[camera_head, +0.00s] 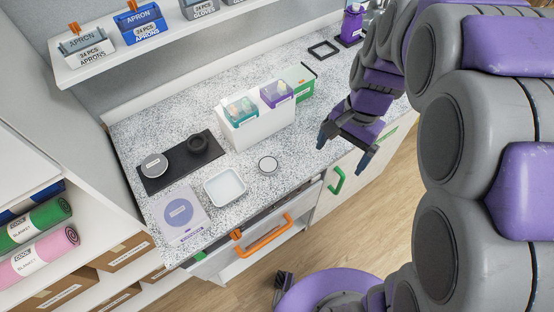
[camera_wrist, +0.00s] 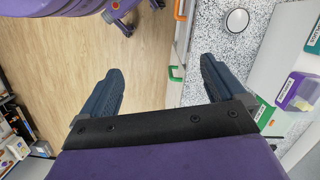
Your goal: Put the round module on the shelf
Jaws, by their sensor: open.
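A small round white disc with a dark rim (camera_head: 268,164), which looks like the round module, lies flat on the speckled counter (camera_head: 310,115). It also shows at the top of the wrist view (camera_wrist: 237,20). A larger grey labelled disc (camera_head: 155,164) and a black ring (camera_head: 196,143) sit on a black mat at the left. The wall shelf (camera_head: 180,44) holds apron and glove boxes. My gripper (camera_head: 343,150) is open and empty by the counter's front edge, right of the small disc and apart from it. The wrist view shows floor between its fingers (camera_wrist: 162,66).
A white bin (camera_head: 259,131) with teal and purple packs stands behind the small disc. A square white tray (camera_head: 224,187) and a flat box with a circle print (camera_head: 180,213) lie left. A drawer with an orange handle (camera_head: 264,236) stands partly open below the counter.

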